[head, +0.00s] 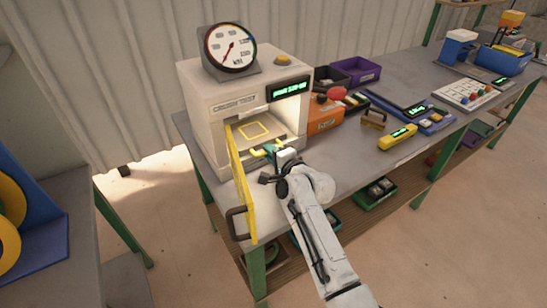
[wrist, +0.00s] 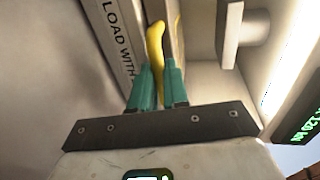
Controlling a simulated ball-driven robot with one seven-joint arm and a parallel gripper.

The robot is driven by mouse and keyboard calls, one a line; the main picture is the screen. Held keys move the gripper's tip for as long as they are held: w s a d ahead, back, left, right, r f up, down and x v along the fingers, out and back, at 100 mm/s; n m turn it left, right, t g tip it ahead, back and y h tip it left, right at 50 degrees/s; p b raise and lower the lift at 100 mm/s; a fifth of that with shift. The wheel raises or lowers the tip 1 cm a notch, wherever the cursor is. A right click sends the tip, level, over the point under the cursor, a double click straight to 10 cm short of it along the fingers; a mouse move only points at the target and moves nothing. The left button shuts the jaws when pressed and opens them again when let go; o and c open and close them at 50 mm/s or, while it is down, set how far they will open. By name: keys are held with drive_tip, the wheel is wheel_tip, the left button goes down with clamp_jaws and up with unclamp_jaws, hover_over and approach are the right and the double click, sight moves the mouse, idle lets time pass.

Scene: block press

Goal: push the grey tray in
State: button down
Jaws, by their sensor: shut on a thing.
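The grey tray (head: 254,130), marked with a yellow square outline, lies in the open chamber of the white press (head: 205,108). Nothing shows on the square. A yellow handle (head: 257,153) is at the tray's front edge. My gripper (head: 268,149) is at the chamber mouth, its teal fingers shut on the yellow handle. In the wrist view the handle (wrist: 155,38) stands between the two fingers (wrist: 157,75). My gripper hides part of the tray's front right, so its exact depth in the chamber is hard to tell.
The yellow-framed press door (head: 241,180) stands open to the left of my arm. An orange bin (head: 323,117) is close on the right of the press. A yellow device (head: 398,137) lies farther right. Some bare bench lies in front of the orange bin.

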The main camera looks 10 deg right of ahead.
drive_tip(key=c, duration=1.1)
unclamp_jaws()
drive_tip(key=shift+c, duration=0.2)
drive_tip(key=shift+s, duration=0.1)
drive_tip(key=v, duration=1)
drive_tip(key=shift+s+d, duration=0.15)
drive_tip(key=shift+s, duration=0.15)
